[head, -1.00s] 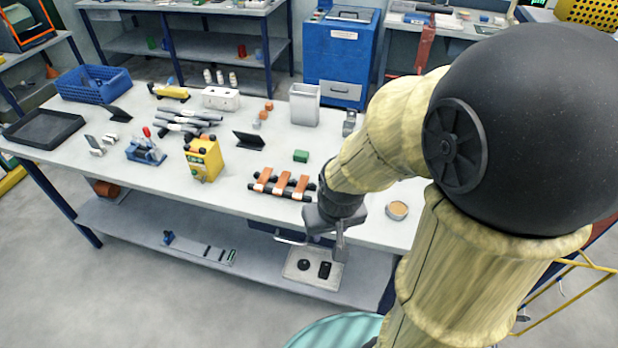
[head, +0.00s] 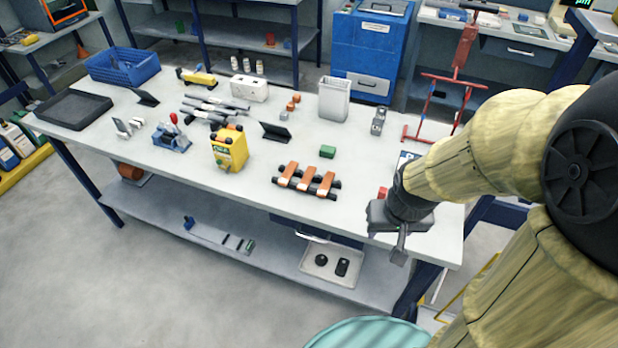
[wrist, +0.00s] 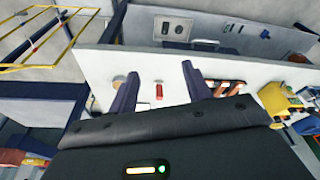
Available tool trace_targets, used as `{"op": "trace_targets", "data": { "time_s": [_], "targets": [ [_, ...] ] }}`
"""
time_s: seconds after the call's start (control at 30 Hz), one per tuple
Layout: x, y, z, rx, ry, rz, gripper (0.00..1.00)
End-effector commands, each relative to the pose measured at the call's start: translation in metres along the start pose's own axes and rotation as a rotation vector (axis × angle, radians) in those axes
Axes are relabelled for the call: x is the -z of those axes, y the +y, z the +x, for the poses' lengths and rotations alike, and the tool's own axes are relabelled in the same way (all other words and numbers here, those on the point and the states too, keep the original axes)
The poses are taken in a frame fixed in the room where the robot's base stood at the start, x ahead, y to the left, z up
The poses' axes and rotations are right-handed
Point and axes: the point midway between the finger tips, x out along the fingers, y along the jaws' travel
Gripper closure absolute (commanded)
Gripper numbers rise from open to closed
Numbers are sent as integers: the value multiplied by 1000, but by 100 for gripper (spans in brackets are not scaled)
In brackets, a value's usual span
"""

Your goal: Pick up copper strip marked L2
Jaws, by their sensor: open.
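Three copper strips (head: 306,178) lie side by side across a pair of black bars on the workbench. I cannot read any marking, so I cannot tell which is L2. My gripper (head: 398,245) is near the bench's front edge, to the right of the strips and apart from them. In the wrist view my gripper (wrist: 160,75) has its two dark fingers spread, with nothing held between them. The copper strips also show in the wrist view (wrist: 232,88), right of the fingers and partly hidden by the right finger and the gripper body.
The workbench (head: 240,195) also holds a green block (head: 327,151), a yellow box (head: 229,150), a black angled stand (head: 275,132) and a white bin (head: 333,98). A red object (head: 382,193) sits behind my wrist. The bench front between the strips and my gripper is clear.

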Motion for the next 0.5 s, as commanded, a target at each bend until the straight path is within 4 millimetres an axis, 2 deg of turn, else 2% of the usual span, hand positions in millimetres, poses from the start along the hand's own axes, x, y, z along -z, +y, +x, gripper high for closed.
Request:
{"op": "trace_targets", "data": {
  "time_s": [0.17,0.27,0.5],
  "targets": [
    [14,-18,15,30,40,11,49],
    [33,-41,33,62,99,35,49],
    [83,-111,87,98,295,131,49]
  ]
}}
